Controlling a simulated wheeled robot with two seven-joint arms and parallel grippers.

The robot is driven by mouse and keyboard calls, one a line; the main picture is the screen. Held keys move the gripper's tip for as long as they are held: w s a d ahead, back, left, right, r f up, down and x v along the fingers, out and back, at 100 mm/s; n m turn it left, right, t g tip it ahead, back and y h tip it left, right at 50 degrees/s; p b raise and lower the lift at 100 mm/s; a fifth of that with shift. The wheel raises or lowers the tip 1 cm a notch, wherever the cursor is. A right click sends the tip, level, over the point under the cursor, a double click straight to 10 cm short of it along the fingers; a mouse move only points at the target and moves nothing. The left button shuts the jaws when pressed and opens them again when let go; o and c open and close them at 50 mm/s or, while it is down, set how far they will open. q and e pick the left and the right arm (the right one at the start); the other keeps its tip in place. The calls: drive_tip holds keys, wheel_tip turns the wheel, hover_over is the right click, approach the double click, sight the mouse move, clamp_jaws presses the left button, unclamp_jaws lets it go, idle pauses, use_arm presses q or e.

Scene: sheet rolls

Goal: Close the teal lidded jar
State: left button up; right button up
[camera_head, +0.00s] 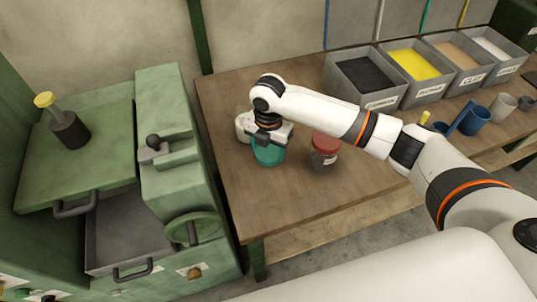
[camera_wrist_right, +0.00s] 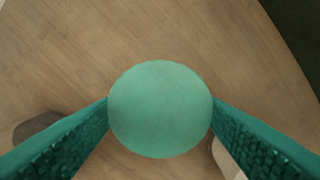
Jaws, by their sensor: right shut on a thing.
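The teal lidded jar (camera_head: 268,155) stands on the wooden table, directly under my right gripper (camera_head: 268,143). In the right wrist view, the round, smooth teal lid (camera_wrist_right: 160,108) fills the space between my two fingers, which press on its sides. My right gripper is shut on this lid, pointing straight down. The lid hides the jar's body in the wrist view, and the gripper hides the top in the head view. I cannot tell whether the lid is seated on the rim. My left gripper is not in view.
A red-lidded jar (camera_head: 324,153) stands right of the teal one, and a cream jar (camera_head: 243,127) close behind on the left. Grey bins (camera_head: 366,80) of powder line the back. Blue mugs (camera_head: 474,119) stand far right. Green machinery (camera_head: 180,180) is left; the front table (camera_head: 290,205) is clear.

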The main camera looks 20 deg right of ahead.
sight(268, 152)
wheel_tip(268, 152, up, 7)
drive_tip(key=shift+f, duration=0.15)
